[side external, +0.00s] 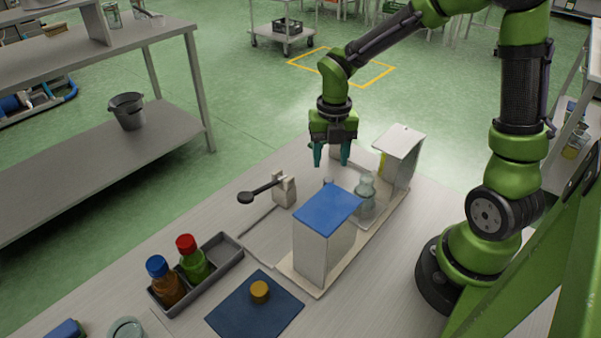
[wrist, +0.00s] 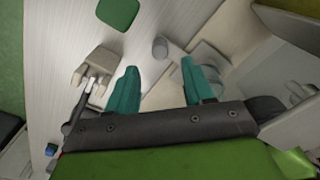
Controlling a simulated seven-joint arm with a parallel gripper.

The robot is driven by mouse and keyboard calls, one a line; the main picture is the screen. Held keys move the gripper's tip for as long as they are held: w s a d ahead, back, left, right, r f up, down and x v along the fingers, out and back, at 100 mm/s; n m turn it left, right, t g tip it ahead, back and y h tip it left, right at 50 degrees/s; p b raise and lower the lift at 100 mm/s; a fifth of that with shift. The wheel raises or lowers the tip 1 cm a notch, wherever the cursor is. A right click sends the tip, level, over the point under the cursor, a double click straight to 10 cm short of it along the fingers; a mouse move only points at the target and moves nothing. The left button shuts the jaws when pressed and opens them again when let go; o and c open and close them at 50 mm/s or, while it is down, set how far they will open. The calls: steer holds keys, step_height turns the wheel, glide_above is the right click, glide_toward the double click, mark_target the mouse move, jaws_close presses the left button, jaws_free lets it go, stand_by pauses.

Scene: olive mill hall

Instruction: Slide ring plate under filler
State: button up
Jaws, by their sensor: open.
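My gripper (side external: 331,164) hangs over the far part of the bench with its two teal fingers apart and nothing between them. In the wrist view my gripper (wrist: 158,70) spans a pale area beside a short grey knob (wrist: 161,47). The knob also shows in the side view (side external: 328,183), below the fingers. The filler seems to be the pale assembly on a long base, with a blue-topped box (side external: 312,247), a glass vessel (side external: 365,197) and a white-topped box (side external: 402,143). I cannot make out the ring plate for certain; the boxes hide part of the base.
A beige bracket (side external: 284,191) with a black-ended lever (side external: 258,192) stands left of the assembly. A grey tray (side external: 222,250) holds two capped bottles. A blue mat (side external: 232,314) carries a yellow-brown disc (side external: 260,291). A green pad (wrist: 118,12) lies on the bench.

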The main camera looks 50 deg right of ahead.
mark_target(329, 179)
step_height(329, 179, down, 6)
steer(key=shift+f, duration=0.25)
jaws_close()
stand_by(0.3)
